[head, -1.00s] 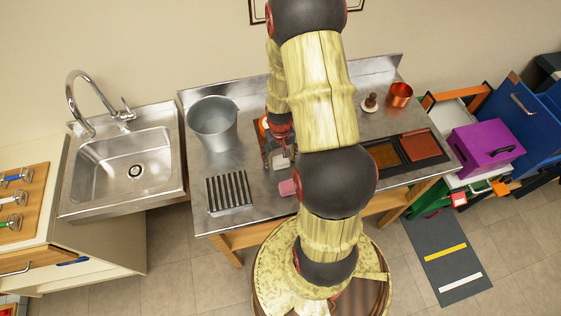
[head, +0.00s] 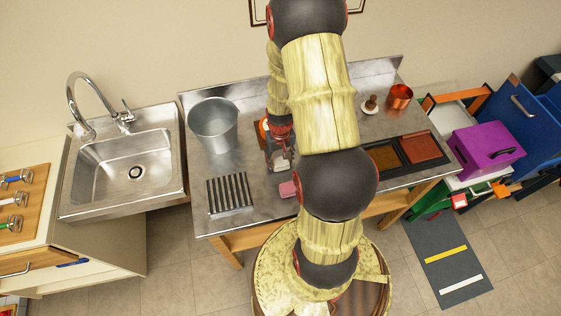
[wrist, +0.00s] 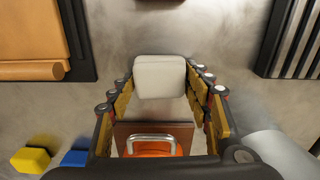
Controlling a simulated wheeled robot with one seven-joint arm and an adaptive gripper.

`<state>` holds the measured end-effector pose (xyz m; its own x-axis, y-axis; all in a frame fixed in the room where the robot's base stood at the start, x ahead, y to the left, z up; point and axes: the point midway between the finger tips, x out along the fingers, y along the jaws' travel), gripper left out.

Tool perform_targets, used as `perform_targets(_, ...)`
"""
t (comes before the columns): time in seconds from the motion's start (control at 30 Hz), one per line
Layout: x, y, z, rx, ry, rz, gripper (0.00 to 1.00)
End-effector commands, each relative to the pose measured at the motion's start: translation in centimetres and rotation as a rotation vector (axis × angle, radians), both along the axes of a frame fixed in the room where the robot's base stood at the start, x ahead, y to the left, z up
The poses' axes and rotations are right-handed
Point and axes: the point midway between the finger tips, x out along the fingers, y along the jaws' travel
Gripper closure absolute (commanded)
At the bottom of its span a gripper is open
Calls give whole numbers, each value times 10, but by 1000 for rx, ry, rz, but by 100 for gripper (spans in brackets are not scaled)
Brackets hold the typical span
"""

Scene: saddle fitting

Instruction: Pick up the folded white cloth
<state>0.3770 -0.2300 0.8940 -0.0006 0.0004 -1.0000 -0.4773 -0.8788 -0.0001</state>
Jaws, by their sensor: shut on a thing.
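The folded white cloth (wrist: 160,78) is a small, pale, rounded block in the wrist view. It sits between the fingertips of my gripper (wrist: 160,84), which is shut on it with one finger at each side. In the head view my gripper (head: 280,163) points down over the metal table, left of my arm's large dark joint. The cloth shows there only as a small pale patch (head: 281,164) at the fingertips. I cannot tell whether it is clear of the table top.
A metal bucket (head: 213,124) and a striped rack (head: 230,194) stand to the left. A pink block (head: 288,189) lies in front. An orange item with a metal handle (wrist: 150,146), a yellow block (wrist: 31,160) and a blue block (wrist: 75,158) are nearby. Dark trays (head: 404,167) lie right.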

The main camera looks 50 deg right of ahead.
Motion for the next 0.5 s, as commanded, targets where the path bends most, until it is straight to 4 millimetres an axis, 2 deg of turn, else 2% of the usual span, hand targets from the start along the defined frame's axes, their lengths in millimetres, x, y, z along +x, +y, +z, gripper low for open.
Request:
perform_targets(0.17, 1, -1, 11, -1, -3, 0, 76)
perform_targets(0.3, 1, -1, 32, -2, -4, 0, 76)
perform_targets(0.5, -33, -10, 74, -3, -4, -5, 76)
